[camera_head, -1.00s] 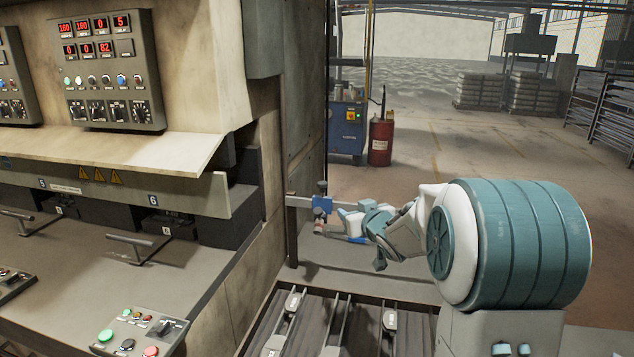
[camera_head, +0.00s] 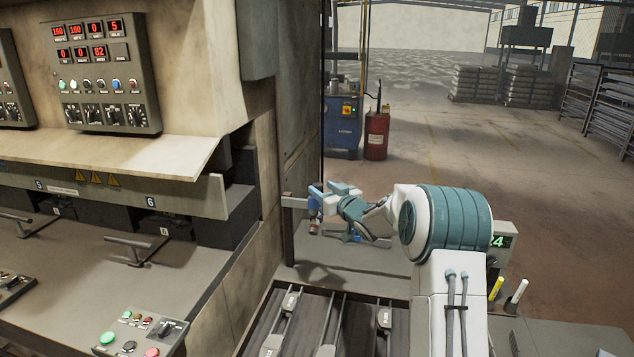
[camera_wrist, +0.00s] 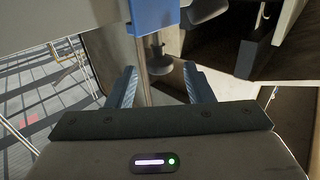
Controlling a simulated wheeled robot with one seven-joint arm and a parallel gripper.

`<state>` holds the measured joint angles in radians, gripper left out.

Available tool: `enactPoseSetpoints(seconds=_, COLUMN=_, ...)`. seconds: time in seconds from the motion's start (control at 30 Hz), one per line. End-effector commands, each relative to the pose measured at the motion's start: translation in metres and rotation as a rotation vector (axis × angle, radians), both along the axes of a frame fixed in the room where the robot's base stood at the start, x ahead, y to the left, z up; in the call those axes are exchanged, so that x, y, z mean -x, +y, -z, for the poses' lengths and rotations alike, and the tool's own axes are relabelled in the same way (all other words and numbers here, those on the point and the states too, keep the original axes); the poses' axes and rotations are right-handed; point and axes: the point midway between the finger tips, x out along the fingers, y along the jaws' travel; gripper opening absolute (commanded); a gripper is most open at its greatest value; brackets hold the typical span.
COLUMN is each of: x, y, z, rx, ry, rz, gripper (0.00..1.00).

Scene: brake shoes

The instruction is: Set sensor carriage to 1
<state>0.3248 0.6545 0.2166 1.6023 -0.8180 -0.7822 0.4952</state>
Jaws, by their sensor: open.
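The sensor carriage (camera_head: 314,207) is a small blue block on a horizontal rail beside the press, partly hidden by my gripper. In the wrist view, the blue carriage (camera_wrist: 154,14) is at the top, with a dark knob on its right and a grey sensor (camera_wrist: 158,62) hanging below it. My gripper (camera_wrist: 160,75) is open, its two blue fingers on either side of the hanging sensor in the picture. I cannot tell whether they touch it. My gripper (camera_head: 330,200) is at the carriage in the head view. No scale mark is readable.
The rail's post (camera_head: 288,235) stands close to the press wall (camera_head: 240,235) on the left. Slotted metal tracks (camera_head: 325,325) lie in front below. A blue cabinet (camera_head: 342,128) and a red drum (camera_head: 376,136) stand behind. The floor on the right is mostly clear.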

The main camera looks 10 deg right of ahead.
Motion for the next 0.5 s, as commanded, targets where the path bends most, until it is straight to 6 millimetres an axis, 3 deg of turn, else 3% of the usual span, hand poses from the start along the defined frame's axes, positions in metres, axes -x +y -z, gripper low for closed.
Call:
enactPoseSetpoints(seconds=0.2, x=-0.026, y=0.01, z=-0.001, rx=-0.001, ry=0.001, rz=0.001, gripper=0.47)
enactPoseSetpoints(seconds=0.5, x=-0.034, y=0.014, z=0.0, rx=-0.001, ry=0.001, rz=0.001, gripper=0.47)
